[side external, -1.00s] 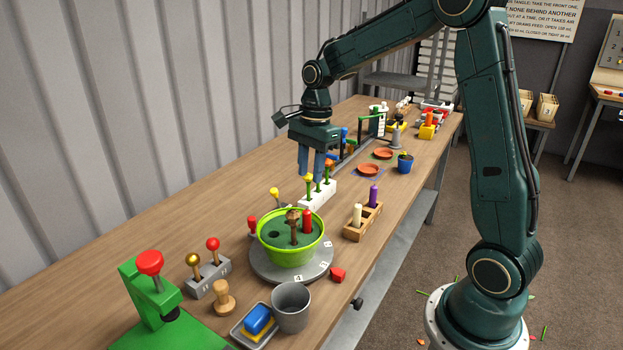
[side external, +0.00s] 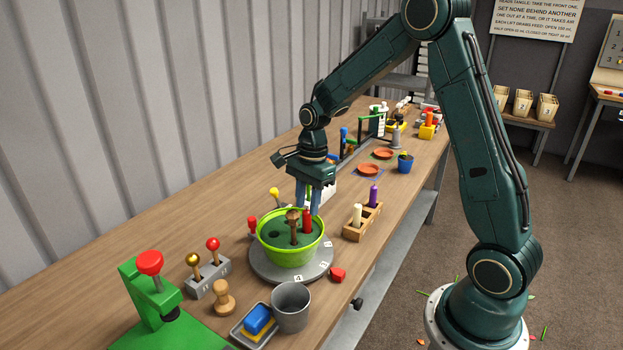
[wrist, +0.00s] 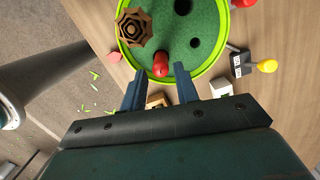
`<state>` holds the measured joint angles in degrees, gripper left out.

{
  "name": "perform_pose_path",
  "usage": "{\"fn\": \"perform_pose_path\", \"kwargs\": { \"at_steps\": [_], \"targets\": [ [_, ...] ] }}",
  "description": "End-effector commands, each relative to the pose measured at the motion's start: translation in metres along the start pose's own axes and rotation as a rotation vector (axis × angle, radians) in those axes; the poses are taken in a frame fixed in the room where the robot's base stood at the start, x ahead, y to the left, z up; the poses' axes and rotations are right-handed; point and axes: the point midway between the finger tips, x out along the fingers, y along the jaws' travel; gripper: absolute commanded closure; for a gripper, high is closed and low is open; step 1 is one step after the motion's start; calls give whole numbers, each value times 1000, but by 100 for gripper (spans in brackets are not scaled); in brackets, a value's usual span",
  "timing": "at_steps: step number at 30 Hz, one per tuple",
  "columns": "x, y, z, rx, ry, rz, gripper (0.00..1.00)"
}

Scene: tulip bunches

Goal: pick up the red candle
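The red candle (side external: 307,220) stands upright in the dark green filling of a lime-green pot (side external: 290,256). In the wrist view, the red candle (wrist: 160,65) sits near the pot's rim, centred between and slightly beyond my fingertips. My gripper (side external: 307,208) points down over the pot's far side, close behind the candle. Its two blue fingers are apart, with nothing between them; my gripper also shows in the wrist view (wrist: 160,72). I cannot tell the exact height gap between fingertips and candle.
A brown, petal-topped stick (side external: 293,226) stands in the same pot, left of the candle. The pot sits on a grey turntable (side external: 262,274). A wooden holder (side external: 353,233) with white and purple candles is to the right. A grey cup (side external: 291,307) stands in front.

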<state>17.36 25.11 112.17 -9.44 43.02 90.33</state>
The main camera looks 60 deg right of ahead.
Motion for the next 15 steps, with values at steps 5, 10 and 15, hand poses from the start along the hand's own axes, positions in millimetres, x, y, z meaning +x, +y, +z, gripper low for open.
{"fn": "perform_pose_path", "kwargs": {
  "at_steps": [5, 10, 15],
  "targets": [
    [13, 1, 0, 0, 0, 4, 69],
    [33, 0, -1, -1, 0, 5, 69],
    [48, 0, -1, 0, 0, 3, 69]
  ]
}}
